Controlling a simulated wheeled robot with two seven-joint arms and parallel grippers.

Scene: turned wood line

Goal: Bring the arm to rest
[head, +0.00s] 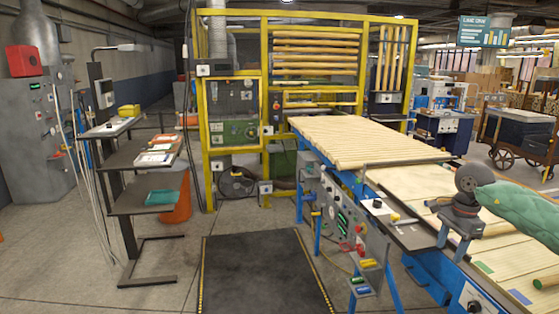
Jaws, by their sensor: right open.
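My right arm (520,208), in a green padded sleeve, comes in from the right edge of the head view. It reaches over the wooden slat surface of the line. My right gripper (452,243) hangs from the dark round wrist and points down. Its fingers are open and I see nothing between them. It is beside the dark ledge (415,238) along the line's near side; I cannot tell its exact height above the surface. My left gripper is not in view.
A conveyor of pale wooden slats (365,143) runs back to a yellow frame (208,120). A control panel (345,220) is on its near side. A dark floor mat (262,270) lies clear in front. A shelf stand (140,200) is at left.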

